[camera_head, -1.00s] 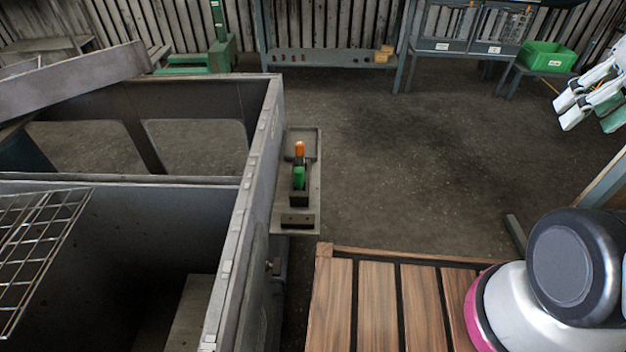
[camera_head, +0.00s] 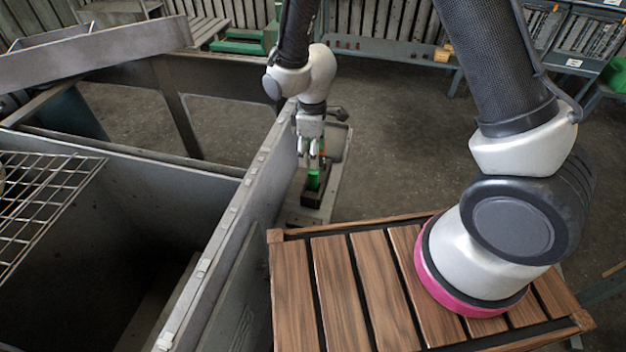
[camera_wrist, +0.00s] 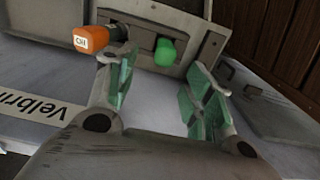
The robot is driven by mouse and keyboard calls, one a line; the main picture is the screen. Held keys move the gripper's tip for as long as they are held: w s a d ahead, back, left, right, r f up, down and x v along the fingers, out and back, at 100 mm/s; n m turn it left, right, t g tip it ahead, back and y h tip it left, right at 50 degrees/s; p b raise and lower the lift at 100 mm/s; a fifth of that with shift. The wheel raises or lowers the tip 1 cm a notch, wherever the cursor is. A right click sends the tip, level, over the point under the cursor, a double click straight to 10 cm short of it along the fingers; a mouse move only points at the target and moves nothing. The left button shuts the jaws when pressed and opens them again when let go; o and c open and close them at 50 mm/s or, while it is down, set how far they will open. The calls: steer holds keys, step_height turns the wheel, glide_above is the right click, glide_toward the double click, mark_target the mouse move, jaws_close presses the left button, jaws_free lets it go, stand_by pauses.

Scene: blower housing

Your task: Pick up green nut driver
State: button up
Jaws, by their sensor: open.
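The green nut driver (camera_head: 313,180) stands in a dark holder (camera_head: 321,190) on a grey side shelf outside the housing wall. In the wrist view its green handle (camera_wrist: 165,52) shows beyond my fingers, between them and nearer the left one. My gripper (camera_head: 311,160) is just above and behind it in the head view, pointing down. In the wrist view my gripper (camera_wrist: 160,95) is open with nothing between its green-padded fingers.
The housing's grey wall (camera_head: 245,215) rises close left of the shelf (camera_head: 335,170). A wire rack (camera_head: 40,195) sits over the housing's open interior. My base's wooden deck (camera_head: 350,290) is in front. Benches stand at the back; the floor right of the shelf is clear.

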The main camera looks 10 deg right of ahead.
mark_target(313, 173)
steer(key=f, duration=0.8)
steer(key=shift+s+d, duration=0.15)
steer(key=shift+s, duration=0.2)
steer(key=shift+c, duration=0.2)
jaws_close()
steer(key=shift+r, duration=0.15)
step_height(313, 173, up, 10)
steer(key=shift+f, duration=0.1)
